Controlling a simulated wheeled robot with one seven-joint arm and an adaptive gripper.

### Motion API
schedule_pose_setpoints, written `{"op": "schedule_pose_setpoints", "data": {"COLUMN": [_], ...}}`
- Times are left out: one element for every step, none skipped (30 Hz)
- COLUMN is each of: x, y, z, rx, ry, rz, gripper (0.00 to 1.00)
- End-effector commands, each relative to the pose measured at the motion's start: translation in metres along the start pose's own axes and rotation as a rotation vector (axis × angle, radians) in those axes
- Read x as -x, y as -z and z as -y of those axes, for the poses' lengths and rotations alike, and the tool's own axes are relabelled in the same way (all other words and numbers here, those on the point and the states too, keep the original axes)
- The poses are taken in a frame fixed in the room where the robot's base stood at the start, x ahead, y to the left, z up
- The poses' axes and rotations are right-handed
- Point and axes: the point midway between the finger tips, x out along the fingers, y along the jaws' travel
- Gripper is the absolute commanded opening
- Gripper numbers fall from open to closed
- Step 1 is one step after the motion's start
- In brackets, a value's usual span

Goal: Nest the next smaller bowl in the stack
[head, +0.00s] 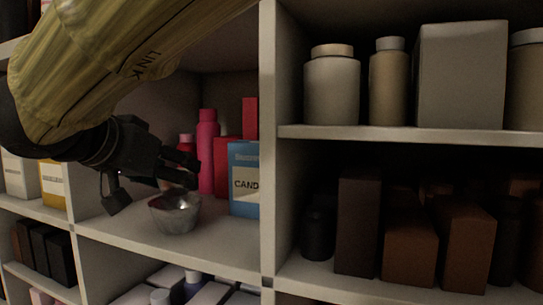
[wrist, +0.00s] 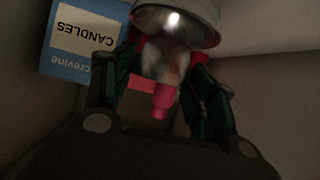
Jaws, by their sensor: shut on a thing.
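A shiny silver bowl (head: 175,214) stands upright on the shelf, just below my gripper (head: 182,170). In the wrist view the silver bowl (wrist: 178,28) is cut off by the top edge. My gripper (wrist: 163,62) is shut on a smaller shiny thing, apparently the smaller bowl (wrist: 165,66), with one finger on each side. That smaller bowl reflects pink and pale tones and is blurred. It is just above or at the silver bowl's rim; I cannot tell whether they touch. In the head view the fingers largely hide it.
A blue candle box (head: 244,182) stands close to the right of the silver bowl. Pink bottles (head: 208,150) and red packages stand behind. An upright shelf divider (head: 268,140) is farther right. The shelf board (head: 120,225) is clear left of the bowl.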

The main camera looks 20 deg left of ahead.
Motion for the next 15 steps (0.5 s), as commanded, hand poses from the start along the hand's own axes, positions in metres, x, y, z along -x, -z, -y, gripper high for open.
{"op": "schedule_pose_setpoints", "data": {"x": [-0.0011, -0.0017, -0.0024, -0.0028, -0.0031, -0.0035, -0.0037, -0.0039, -0.0041, -0.0042, -0.0042, -0.0042, -0.0042, -0.0042, -0.0042], "y": [-0.0030, -0.0045, -0.0061, -0.0072, -0.0080, -0.0089, -0.0094, -0.0097, -0.0101, -0.0102, -0.0103, -0.0103, -0.0102, -0.0102, -0.0102], "z": [0.0002, 0.0003, 0.0004, 0.0005, 0.0006, 0.0006, 0.0007, 0.0007, 0.0008, 0.0008, 0.0008, 0.0008, 0.0008, 0.0008, 0.0008], "rx": [0.002, 0.002, 0.002, 0.002, 0.002, 0.002, 0.001, 0.001, 0.001, 0.001, 0.001, 0.001, 0.001, 0.001, 0.001], "ry": [0.000, 0.000, 0.000, 0.000, 0.000, 0.000, 0.000, 0.000, 0.001, 0.001, 0.001, 0.001, 0.001, 0.001, 0.001], "rz": [0.000, 0.000, 0.000, 0.000, 0.000, 0.000, 0.000, 0.000, 0.000, 0.000, 0.000, 0.000, 0.000, 0.000, 0.000], "gripper": [0.33, 0.33, 0.33, 0.33, 0.33, 0.33, 0.33, 0.33, 0.33, 0.33, 0.33, 0.33, 0.33, 0.33, 0.33]}}
